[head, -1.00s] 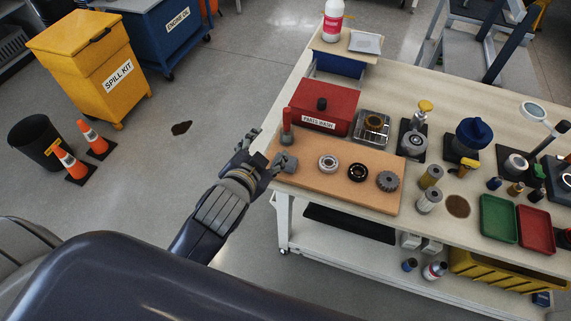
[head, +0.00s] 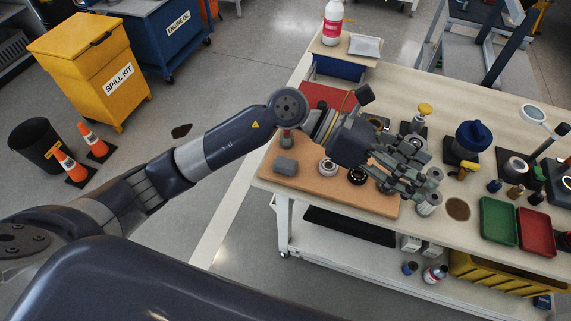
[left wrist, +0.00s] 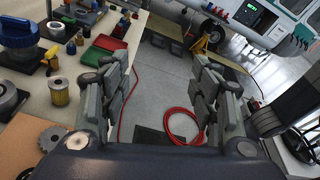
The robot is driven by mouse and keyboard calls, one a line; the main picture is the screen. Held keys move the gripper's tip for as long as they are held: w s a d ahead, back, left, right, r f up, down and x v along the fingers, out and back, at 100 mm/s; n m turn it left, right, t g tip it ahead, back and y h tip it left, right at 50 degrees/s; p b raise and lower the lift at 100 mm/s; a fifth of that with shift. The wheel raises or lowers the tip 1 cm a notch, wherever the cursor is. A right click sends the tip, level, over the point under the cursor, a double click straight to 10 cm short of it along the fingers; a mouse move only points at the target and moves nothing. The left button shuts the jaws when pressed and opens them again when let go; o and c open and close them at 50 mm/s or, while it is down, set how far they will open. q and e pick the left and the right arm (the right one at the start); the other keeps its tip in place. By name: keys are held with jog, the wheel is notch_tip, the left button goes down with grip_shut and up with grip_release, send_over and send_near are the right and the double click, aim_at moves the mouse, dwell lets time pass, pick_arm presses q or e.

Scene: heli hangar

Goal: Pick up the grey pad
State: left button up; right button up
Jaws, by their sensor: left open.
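The grey pad (head: 285,166) lies on the left end of the brown work board (head: 330,192) on the bench, with nothing touching it. My left arm reaches in from the left, passing above and behind the pad. My left gripper (head: 420,178) is over the right end of the board, well to the right of the pad, pointing right. In the left wrist view my left gripper (left wrist: 163,95) has its fingers spread with nothing between them. The pad is not in that view. My right gripper is not in view.
The red parts-wash box (head: 318,95) is partly hidden by my arm. A blue-topped container (head: 472,135), green tray (head: 498,220) and red tray (head: 536,229) stand right. A gear (left wrist: 52,138) shows in the wrist view.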

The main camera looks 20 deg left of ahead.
pick_arm(q)
jog(key=w+a+f+m+y, duration=0.3)
jog(key=a+f+y, duration=0.3)
jog(key=f, duration=0.1)
jog(key=t+y, duration=0.1)
jog(key=y, duration=0.8)
send_over(285, 162)
jog(key=f, duration=0.8)
jog(key=shift+s+d+p, duration=0.15)
jog(key=shift+d+p, duration=0.1)
jog(key=shift+p, duration=0.15)
jog(key=f, duration=0.2)
jog(key=f+p, duration=0.1)
jog(key=f, duration=0.1)
jog(key=shift+a+f, duration=0.2)
jog(key=shift+f, duration=0.7)
jog(key=c, duration=1)
